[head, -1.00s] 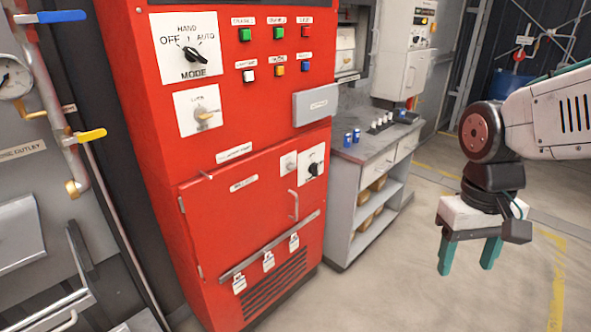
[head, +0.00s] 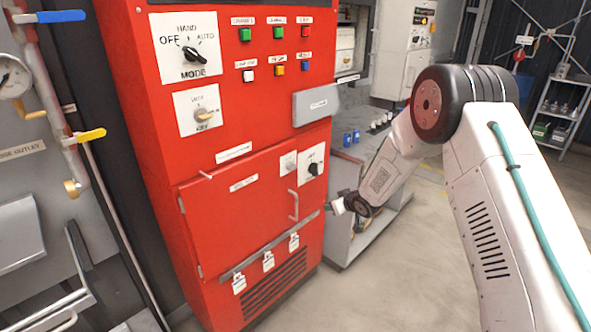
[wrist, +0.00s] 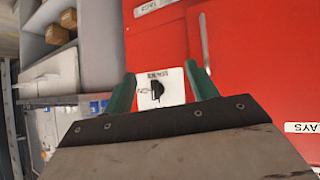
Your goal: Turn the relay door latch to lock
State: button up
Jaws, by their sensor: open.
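The relay door (head: 225,225) is a closed red panel low on the red cabinet, with a pale bar handle (head: 293,205) at its right. A black latch knob (head: 314,169) sits on a white plate (head: 306,156) at the door's upper right. In the wrist view the knob (wrist: 157,90) shows on its plate between my fingers; the lettering is too small to read. My gripper (wrist: 161,72) is open, its two green fingers apart and empty, pointed toward the plate. In the head view my gripper (head: 335,206) is small and partly hidden, right of and below the knob.
Above are a mode switch (head: 192,54), a second selector with a beige knob (head: 204,114) and several coloured buttons. A grey box (head: 315,104) juts from the cabinet above the latch. Tagged padlocks (head: 268,260) hang below the door. A grey workbench (head: 342,240) stands close right.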

jog(key=w+a+n+t+y, duration=0.1)
jog(key=w+a+y, duration=0.1)
jog(key=a, duration=0.2)
jog(key=n+t+y, duration=0.2)
jog(key=y, duration=0.5)
send_near(294, 168)
jog(key=x, duration=0.9)
jog(key=shift+w+a, duration=0.1)
jog(key=shift+w, duration=0.15)
jog(key=c, duration=1)
